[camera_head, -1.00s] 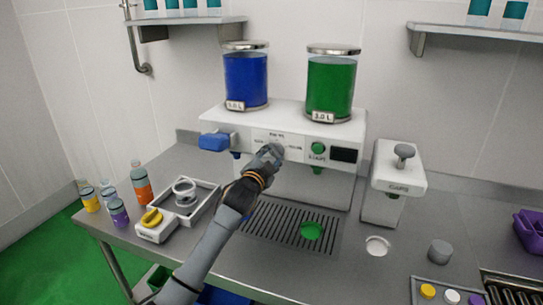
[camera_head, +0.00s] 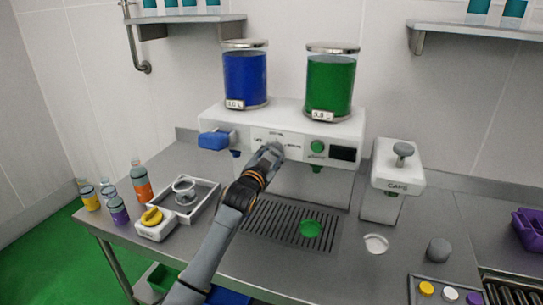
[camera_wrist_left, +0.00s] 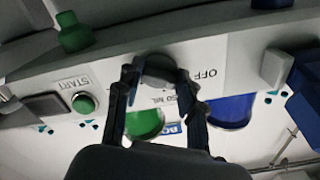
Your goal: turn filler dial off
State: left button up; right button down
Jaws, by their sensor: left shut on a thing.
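The filler (camera_head: 225,122) is a white machine at the back of the counter, with a dial on its front panel. The grey dial (camera_wrist_left: 160,70) shows between my fingertips in the left wrist view, with an upside-down OFF label beside it. My left gripper (camera_head: 272,153) is at the panel, shut on the dial from both sides. In the head view the gripper mostly hides the dial, so its pointer setting cannot be read. The green START button (camera_head: 317,147) is right of the dial. My right gripper is not in view.
A blue lever (camera_head: 214,141) sticks out left of the dial. Blue (camera_head: 246,78) and green (camera_head: 330,85) tanks stand on top. A CAPS dispenser (camera_head: 398,175) stands at right, bottles (camera_head: 141,180) at left.

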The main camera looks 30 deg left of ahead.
pick_arm(q)
jog(key=shift+r, duration=0.2)
jog(key=o, duration=1.2)
jog(key=shift+c, duration=0.2)
jog(key=shift+w+f, duration=0.1)
jog(key=shift+f, duration=0.05)
jog(key=v, duration=1.2)
jog(key=shift+a+f, duration=0.1)
